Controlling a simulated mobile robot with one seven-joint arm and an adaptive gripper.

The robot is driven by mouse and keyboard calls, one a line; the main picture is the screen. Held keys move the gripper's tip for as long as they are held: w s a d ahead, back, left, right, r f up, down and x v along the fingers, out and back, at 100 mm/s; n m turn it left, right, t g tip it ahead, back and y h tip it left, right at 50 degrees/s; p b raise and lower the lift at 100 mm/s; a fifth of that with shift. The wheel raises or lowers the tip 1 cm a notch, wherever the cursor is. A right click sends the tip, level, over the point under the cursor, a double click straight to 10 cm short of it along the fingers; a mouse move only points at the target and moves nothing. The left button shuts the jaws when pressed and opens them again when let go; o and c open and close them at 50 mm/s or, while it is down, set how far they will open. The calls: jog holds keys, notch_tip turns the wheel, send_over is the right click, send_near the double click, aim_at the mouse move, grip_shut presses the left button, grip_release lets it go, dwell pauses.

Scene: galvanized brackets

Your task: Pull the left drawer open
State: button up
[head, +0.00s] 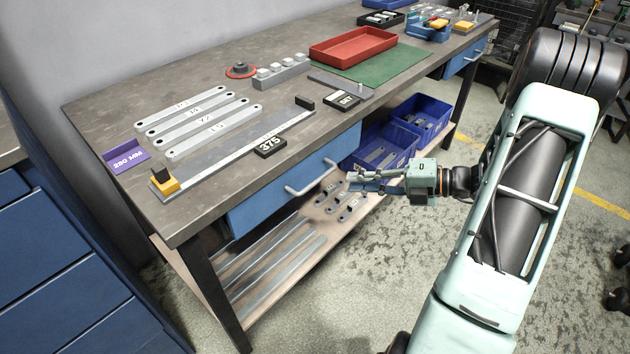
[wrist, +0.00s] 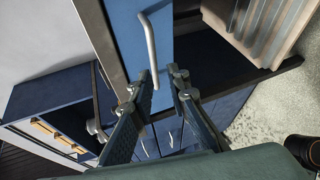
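The left drawer (head: 262,200) is under the front edge of the workbench, with a plain blue front that looks shut. Its pale bar handle (head: 312,180) runs along the front; in the wrist view the handle (wrist: 150,48) stands upright in the picture on the blue drawer front (wrist: 122,35). My gripper (head: 350,182) is in front of the drawer, to the right of the handle in the head view. The handle's lower end lies near the gap, apparently beyond the tips.
Below, the lower shelf (head: 330,232) holds metal strips, brackets and blue bins (head: 378,150). The bench top (head: 215,190) carries flat bars, a 375 block (head: 270,147) and a red tray (head: 352,47). A blue cabinet (head: 60,270) stands left. Floor in front is clear.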

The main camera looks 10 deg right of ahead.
aim_at(321, 180)
jog(key=shift+m+t+y, duration=0.4)
jog(key=shift+m+y, duration=0.1)
jog(key=shift+m, duration=0.4)
jog(key=x, duration=0.3)
jog(key=b+x, duration=0.1)
jog(key=x, duration=0.2)
jog(key=b+x, duration=0.1)
jog(key=x, duration=0.3)
jog(key=shift+s+a, duration=0.35)
jog(key=shift+c, duration=0.4)
grip_shut()
